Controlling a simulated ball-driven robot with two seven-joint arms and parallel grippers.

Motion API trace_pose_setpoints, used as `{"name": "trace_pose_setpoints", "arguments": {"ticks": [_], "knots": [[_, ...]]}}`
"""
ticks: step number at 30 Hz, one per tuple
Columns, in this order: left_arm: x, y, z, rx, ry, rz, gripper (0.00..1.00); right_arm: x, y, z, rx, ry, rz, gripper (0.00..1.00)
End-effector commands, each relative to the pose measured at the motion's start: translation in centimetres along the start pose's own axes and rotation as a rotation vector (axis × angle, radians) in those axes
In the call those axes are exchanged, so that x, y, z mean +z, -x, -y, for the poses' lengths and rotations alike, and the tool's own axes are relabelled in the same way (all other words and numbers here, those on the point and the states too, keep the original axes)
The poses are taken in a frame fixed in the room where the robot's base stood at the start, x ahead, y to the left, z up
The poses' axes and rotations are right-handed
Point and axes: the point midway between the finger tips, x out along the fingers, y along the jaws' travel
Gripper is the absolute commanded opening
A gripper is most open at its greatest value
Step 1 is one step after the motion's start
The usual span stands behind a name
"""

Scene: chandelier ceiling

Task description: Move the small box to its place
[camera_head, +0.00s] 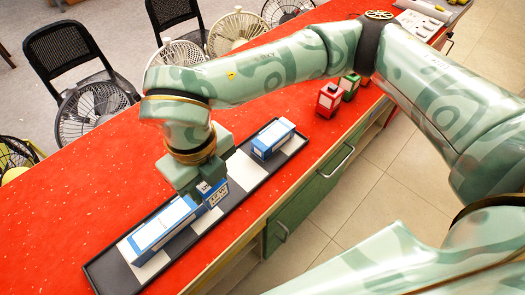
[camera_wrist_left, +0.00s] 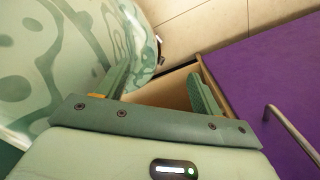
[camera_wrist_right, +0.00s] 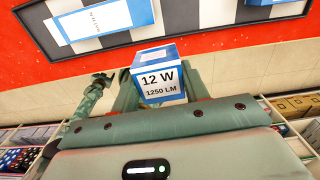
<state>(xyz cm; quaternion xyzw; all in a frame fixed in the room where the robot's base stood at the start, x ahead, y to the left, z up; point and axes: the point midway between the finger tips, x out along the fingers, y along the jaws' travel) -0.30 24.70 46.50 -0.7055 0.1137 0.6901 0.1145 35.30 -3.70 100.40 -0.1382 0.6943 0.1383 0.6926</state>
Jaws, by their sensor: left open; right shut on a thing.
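The small box (camera_head: 214,194) is blue and white, and its face reads "12 W 1250 LM" in the right wrist view (camera_wrist_right: 160,85). My right gripper (camera_head: 199,184) is shut on it, over the tray (camera_head: 109,274) beside the long box's right end. The black tray has white and grey patches. It holds a long blue-and-white box (camera_head: 160,227) at the left and another blue-and-white box (camera_head: 273,138) at the right. My left gripper (camera_wrist_left: 158,92) is open and empty, away from the tray; the head view does not show it.
The tray lies on a red, speckled counter (camera_head: 60,215) with green drawers (camera_head: 310,195) below. A red box (camera_head: 329,99) and a green box (camera_head: 350,86) stand farther right. Chairs and fans (camera_head: 92,108) stand behind. The counter left of the tray is clear.

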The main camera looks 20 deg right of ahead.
Motion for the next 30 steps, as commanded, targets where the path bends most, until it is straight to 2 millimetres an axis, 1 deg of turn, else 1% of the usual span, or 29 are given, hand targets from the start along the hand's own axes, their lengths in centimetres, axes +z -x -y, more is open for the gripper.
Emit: {"name": "trace_pose_setpoints", "arguments": {"ticks": [2, 5, 8, 13, 15, 18, 21, 26, 28, 30], "knots": [[0.1, 0.0, 0.2, -0.002, 0.000, 0.001, 0.67, 0.2, -0.2, 0.3, 0.001, -0.022, 0.001, 0.22], [0.1, -0.3, 0.2, -0.002, 0.001, 0.002, 0.67, 0.8, -0.9, 1.6, 0.003, -0.049, 0.001, 0.22], [0.4, -0.7, 0.4, -0.005, 0.001, 0.007, 0.67, 1.8, -2.2, 4.0, 0.002, -0.056, -0.001, 0.22], [1.0, -1.6, 0.8, -0.009, 0.000, 0.019, 0.67, 3.9, -4.5, 8.7, 0.002, -0.055, -0.001, 0.22], [1.1, -2.1, 0.7, -0.007, 0.000, 0.023, 0.67, 4.3, -6.3, 9.7, 0.003, -0.051, -0.003, 0.22], [1.3, -2.6, 0.4, -0.002, 0.001, 0.026, 0.67, 4.9, -8.0, 11.0, 0.003, -0.049, -0.002, 0.22], [1.3, -2.8, 0.2, 0.001, 0.001, 0.028, 0.67, 5.3, -8.9, 11.8, 0.003, -0.047, 0.001, 0.22], [1.3, -3.0, -0.1, 0.005, 0.000, 0.029, 0.67, 5.6, -9.7, 12.4, 0.003, -0.046, 0.001, 0.22], [1.4, -3.4, -0.2, 0.007, -0.001, 0.031, 0.67, 5.8, -10.5, 13.0, 0.003, -0.048, 0.000, 0.22], [1.6, -3.9, -0.3, 0.009, -0.001, 0.036, 0.67, 5.8, -12.0, 12.9, 0.004, -0.045, -0.001, 0.22]]}}
